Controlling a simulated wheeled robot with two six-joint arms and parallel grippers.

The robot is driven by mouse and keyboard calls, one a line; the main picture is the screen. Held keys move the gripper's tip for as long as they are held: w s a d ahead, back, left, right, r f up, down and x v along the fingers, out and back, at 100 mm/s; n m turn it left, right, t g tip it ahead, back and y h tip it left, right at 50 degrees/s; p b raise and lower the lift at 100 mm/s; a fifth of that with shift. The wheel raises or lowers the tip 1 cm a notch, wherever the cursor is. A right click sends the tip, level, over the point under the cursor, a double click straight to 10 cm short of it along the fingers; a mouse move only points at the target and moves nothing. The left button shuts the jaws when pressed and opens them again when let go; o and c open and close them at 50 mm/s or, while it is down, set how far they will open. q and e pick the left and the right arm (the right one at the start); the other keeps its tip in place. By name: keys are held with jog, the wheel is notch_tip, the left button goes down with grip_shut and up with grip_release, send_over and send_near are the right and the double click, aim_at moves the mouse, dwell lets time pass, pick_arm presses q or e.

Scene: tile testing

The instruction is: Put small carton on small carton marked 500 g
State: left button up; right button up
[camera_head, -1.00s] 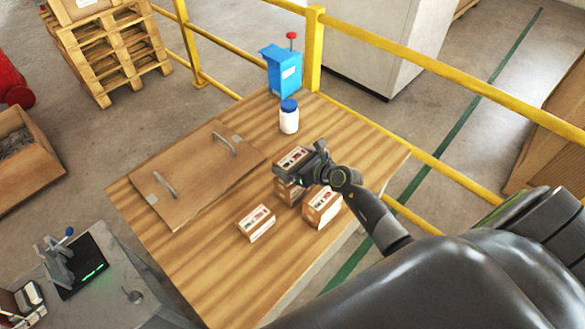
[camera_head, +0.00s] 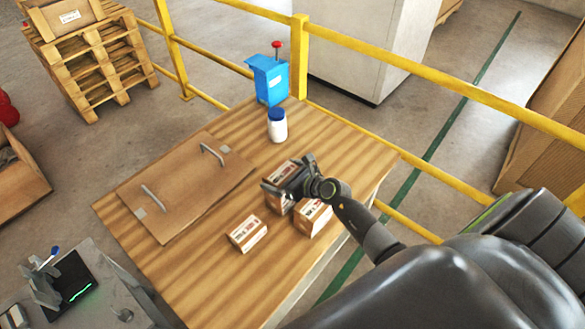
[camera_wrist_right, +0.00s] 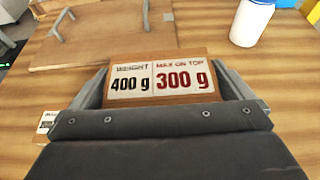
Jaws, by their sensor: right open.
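A small carton (camera_head: 284,172) stands near the right side of the wooden table (camera_head: 345,150). Its top label reads 400 g weight and max on top 300 g in the right wrist view (camera_wrist_right: 158,78). My right gripper (camera_head: 284,186) is open at this carton, with a finger on either side of it in the wrist view. Whether the fingers touch it I cannot tell. A second small carton (camera_head: 313,216) stands close by, partly behind my gripper. A third small carton (camera_head: 247,233) stands apart, nearer the front. Their marks are too small to read. My left gripper is out of view.
A wooden board with two handles (camera_head: 185,185) lies on the table's left. A white bottle with a blue lid (camera_head: 277,127) and a blue box (camera_head: 270,80) stand at the back. Yellow railing (camera_head: 400,70) runs behind. Bare tabletop lies around the front carton.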

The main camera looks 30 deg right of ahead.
jog(key=v, duration=1.1)
jog(key=shift+s+d+r, duration=0.2)
jog(key=shift+s+r, duration=0.05)
jog(key=shift+s, duration=0.25)
